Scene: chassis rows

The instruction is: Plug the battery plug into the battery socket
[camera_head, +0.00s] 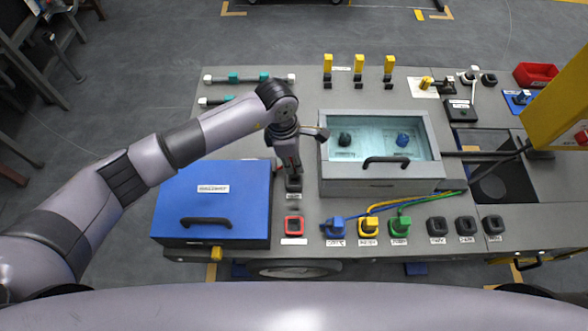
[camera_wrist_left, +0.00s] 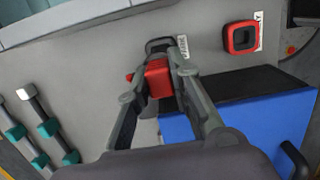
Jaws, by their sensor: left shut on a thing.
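My left gripper (camera_head: 292,172) is shut on the red battery plug (camera_wrist_left: 158,78), which shows between its two fingers in the left wrist view. Right by the plug is a black socket (camera_wrist_left: 158,46) with a label that seems to read PARK. I cannot tell whether the plug still sits in it or is just above it. The battery socket (camera_head: 294,226) is a square red frame with a dark opening and looks empty. It also shows in the left wrist view (camera_wrist_left: 240,38), a short way from the plug. My right gripper is not in view.
A blue lidded box (camera_head: 215,200) with a black handle stands left of the battery socket. A grey glass-topped case (camera_head: 375,186) stands right of the gripper. Blue, yellow and green plugs (camera_head: 368,227) with cables line the front edge.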

